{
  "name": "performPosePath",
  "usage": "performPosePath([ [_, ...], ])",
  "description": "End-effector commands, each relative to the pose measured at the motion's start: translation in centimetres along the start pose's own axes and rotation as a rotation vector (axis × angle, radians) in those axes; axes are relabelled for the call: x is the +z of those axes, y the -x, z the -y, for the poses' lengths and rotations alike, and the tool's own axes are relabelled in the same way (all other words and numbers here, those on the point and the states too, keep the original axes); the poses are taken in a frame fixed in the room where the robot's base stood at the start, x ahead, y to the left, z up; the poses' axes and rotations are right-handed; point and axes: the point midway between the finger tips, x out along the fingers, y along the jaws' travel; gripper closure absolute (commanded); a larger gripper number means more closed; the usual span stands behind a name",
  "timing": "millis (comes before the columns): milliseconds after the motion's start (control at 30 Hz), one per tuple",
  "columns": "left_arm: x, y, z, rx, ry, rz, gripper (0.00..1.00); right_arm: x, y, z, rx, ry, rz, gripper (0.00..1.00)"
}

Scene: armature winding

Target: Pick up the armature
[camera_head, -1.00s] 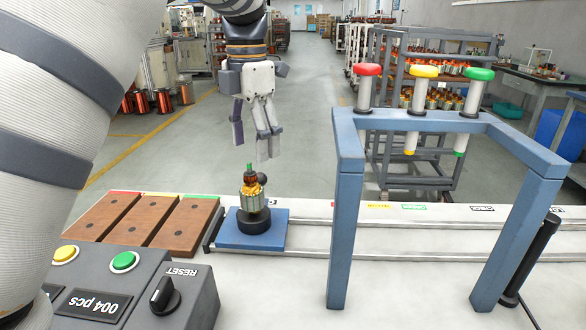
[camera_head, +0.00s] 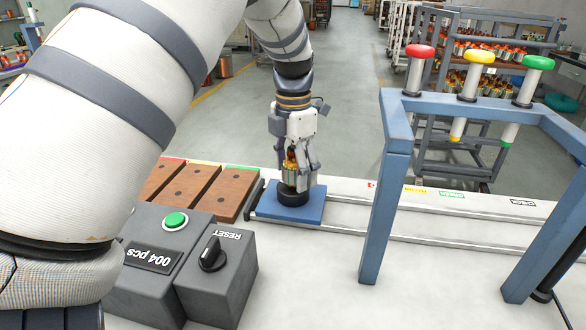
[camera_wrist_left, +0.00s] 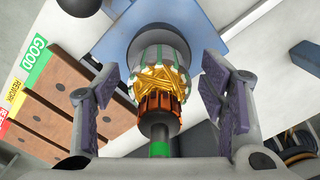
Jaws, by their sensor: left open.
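The armature (camera_head: 290,172) stands upright on its dark round base on a blue plate (camera_head: 312,209). In the left wrist view the armature (camera_wrist_left: 158,80) shows copper windings, a copper-coloured commutator and a green shaft end. My left gripper (camera_head: 295,165) points down over it, with fingers on both sides. In the left wrist view the left gripper (camera_wrist_left: 165,105) is open, with purple pads to either side of the armature and visible gaps between. My right gripper is not in view.
A blue gantry (camera_head: 396,150) with red, yellow and green plungers stands to the right. Brown wooden blocks (camera_head: 221,193) lie to the left. A grey control box (camera_head: 215,275) with a reset knob is in front. Rails run right from the blue plate.

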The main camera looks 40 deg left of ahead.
Motion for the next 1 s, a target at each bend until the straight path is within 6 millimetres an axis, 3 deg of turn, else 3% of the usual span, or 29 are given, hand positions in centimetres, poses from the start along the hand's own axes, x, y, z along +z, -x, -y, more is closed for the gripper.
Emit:
performPosePath([
  [33, 0.0, 0.0, 0.0, 0.000, 0.000, 0.000, 0.42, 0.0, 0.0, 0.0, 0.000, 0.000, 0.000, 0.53],
  [300, 0.0, 0.1, 0.0, 0.000, 0.000, 0.000, 1.00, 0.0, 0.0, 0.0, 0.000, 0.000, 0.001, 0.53],
  [567, 0.1, 0.7, -0.1, 0.002, -0.001, 0.003, 1.00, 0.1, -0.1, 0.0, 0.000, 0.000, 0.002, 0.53],
  [800, 0.2, 6.5, -0.1, 0.004, -0.002, 0.003, 1.00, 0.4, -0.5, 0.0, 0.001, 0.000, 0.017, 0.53],
  [1000, 0.1, 9.7, -0.1, 0.002, -0.001, 0.000, 1.00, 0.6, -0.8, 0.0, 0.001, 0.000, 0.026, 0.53],
])
